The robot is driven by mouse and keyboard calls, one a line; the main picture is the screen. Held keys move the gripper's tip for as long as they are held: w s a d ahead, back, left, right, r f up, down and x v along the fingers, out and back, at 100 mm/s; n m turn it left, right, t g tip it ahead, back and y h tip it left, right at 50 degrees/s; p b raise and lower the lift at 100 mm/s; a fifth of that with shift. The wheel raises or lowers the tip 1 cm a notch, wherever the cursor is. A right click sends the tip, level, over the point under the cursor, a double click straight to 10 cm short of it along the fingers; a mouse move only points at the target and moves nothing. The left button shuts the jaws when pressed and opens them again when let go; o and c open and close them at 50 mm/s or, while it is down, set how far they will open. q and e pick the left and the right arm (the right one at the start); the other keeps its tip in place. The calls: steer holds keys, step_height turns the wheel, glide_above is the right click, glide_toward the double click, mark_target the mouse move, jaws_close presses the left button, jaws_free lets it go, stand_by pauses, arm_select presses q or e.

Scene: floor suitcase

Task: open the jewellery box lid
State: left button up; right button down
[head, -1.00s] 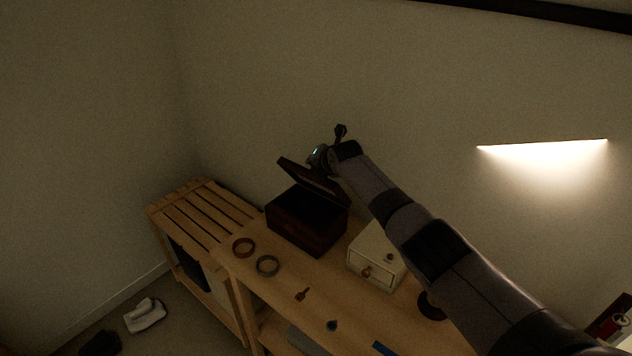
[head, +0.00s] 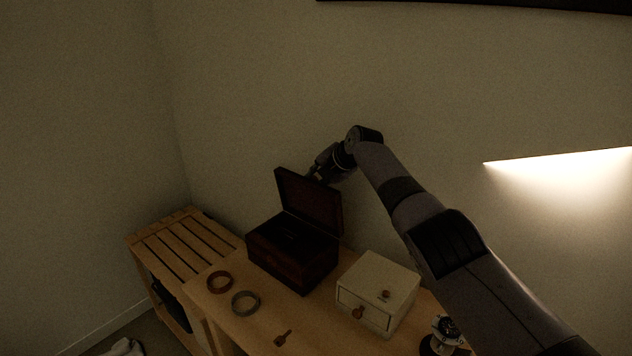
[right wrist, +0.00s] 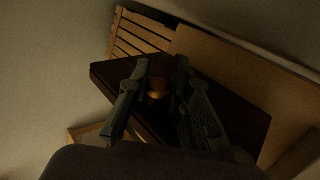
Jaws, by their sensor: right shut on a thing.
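The dark red-brown jewellery box (head: 290,262) stands on the wooden table in the head view. Its lid (head: 312,203) is raised steeply at the back, and the dark inside of the box shows. My right gripper (head: 318,176) is behind the lid's upper edge, partly hidden by it. In the right wrist view the two fingers (right wrist: 160,75) lie over the dark lid (right wrist: 235,110), a little apart, with a small orange-gold round part (right wrist: 158,88) between them. The gripper is shut on the lid; the exact contact is too dark to see. My left gripper is not in view.
A white drawer box (head: 395,283) stands right of the jewellery box. Two rings, a brown one (head: 220,282) and a grey one (head: 246,303), lie in front. A watch on a stand (head: 447,330) is at right. A slatted wooden shelf (head: 185,245) stands left, against the wall.

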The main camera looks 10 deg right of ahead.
steer(key=c, duration=1.5)
jaws_free()
steer(key=shift+f, duration=0.1)
steer(key=v, duration=1.2)
